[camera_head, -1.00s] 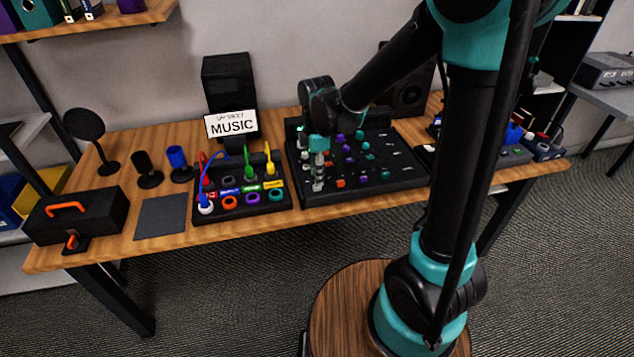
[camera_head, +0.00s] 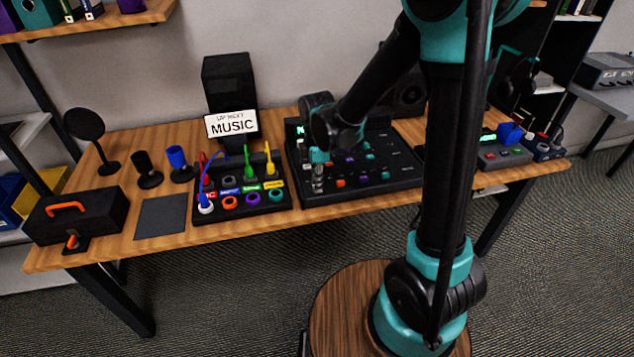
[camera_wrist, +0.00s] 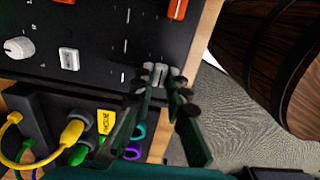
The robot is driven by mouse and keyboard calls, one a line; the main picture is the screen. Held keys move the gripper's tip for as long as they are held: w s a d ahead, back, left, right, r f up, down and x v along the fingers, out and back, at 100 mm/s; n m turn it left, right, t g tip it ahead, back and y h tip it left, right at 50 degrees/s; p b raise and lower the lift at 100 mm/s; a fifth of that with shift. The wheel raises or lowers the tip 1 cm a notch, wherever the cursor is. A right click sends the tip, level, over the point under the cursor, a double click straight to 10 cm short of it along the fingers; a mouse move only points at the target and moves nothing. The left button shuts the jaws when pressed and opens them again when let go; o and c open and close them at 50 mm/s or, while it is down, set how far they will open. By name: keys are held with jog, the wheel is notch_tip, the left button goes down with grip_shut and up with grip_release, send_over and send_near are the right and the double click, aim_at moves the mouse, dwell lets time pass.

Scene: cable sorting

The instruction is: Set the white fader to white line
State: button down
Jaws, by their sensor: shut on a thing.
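The mixer board (camera_head: 345,195) is a black panel on the table, also filling the upper left of the wrist view (camera_wrist: 95,30). My gripper (camera_head: 318,186) is over its front left part. In the wrist view, my gripper (camera_wrist: 158,76) is shut on a small pale grey-white fader cap (camera_wrist: 161,70), close to the board's front edge; the fingertips partly hide it. A short white line (camera_wrist: 124,73) is on the panel, farther from that edge than the cap and apart from it. An orange fader (camera_wrist: 178,6) sits in the adjacent column.
A white square button (camera_wrist: 69,59) and a white knob (camera_wrist: 19,47) are on the board farther back. The cable board (camera_head: 243,205) with colored plugs stands close beside the mixer on the left. A speaker and MUSIC sign (camera_head: 231,124) stand behind.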

dwell(0.3)
jog(key=w, duration=0.2)
jog(key=w+a, duration=0.1)
jog(key=w, duration=0.1)
jog(key=shift+w+a, duration=0.15)
jog(key=shift+w, duration=0.05)
jog(key=c, duration=1.5)
grip_release()
jog(key=shift+c, duration=0.2)
jog(key=shift+r, duration=0.15)
notch_tip(320, 180, up, 12)
jog(key=s+d+f+m+t, duration=0.2)
jog(key=s+d+f+m, duration=0.3)
jog(key=s+d+m, duration=0.3)
jog(key=s+d+f+m+t, duration=0.2)
jog(key=s+d+f+m, duration=0.3)
jog(key=d+m, duration=0.8)
jog(key=s+d, duration=0.1)
jog(key=s, duration=0.1)
jog(key=shift+s+d+f, duration=0.2)
jog(key=shift+s+d, duration=0.15)
